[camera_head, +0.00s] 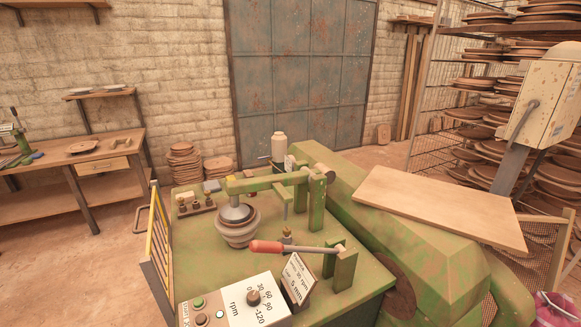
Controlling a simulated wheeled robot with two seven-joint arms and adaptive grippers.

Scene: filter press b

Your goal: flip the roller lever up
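The lever has a red handle (266,247) on a thin metal rod. It lies roughly level, pointing left from a green upright bracket (341,268) on the green machine's table. A grey and brown rounded forming head (237,222) sits left of it, under a green arm (262,183) that reaches over from a post. I cannot tell whether the lever touches anything below its handle. Neither of my grippers shows in this view.
A control box (238,305) with a knob and buttons stands at the table's front, beside a tilted sign (298,280). A yellow guard rail (160,240) edges the left side. A wooden board (440,205) lies on the green housing to the right. Racks of plates (480,115) stand behind.

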